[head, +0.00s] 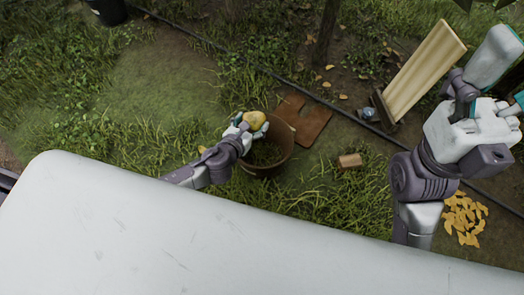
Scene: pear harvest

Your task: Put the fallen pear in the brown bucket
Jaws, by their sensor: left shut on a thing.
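The yellow pear (255,120) is in the teal-tipped fingers of my left gripper (251,124), which is shut on it. The brown bucket (287,158) stands on the grass, and the pear and gripper appear over its upper left rim. Grass shows through the bucket's opening. The exact height of the pear above the rim cannot be told. My right arm is raised at the right side; a teal part of its gripper (519,101) shows at the right edge, and its fingers are mostly out of view.
A brown flat piece (312,124) lies behind the bucket. A small brown block (349,161) lies right of it. A leaning wooden board (425,72) stands near my right arm. Yellow leaves (465,217) lie at lower right. A black hose (215,50) crosses the ground. A dark bucket (108,12) stands top left.

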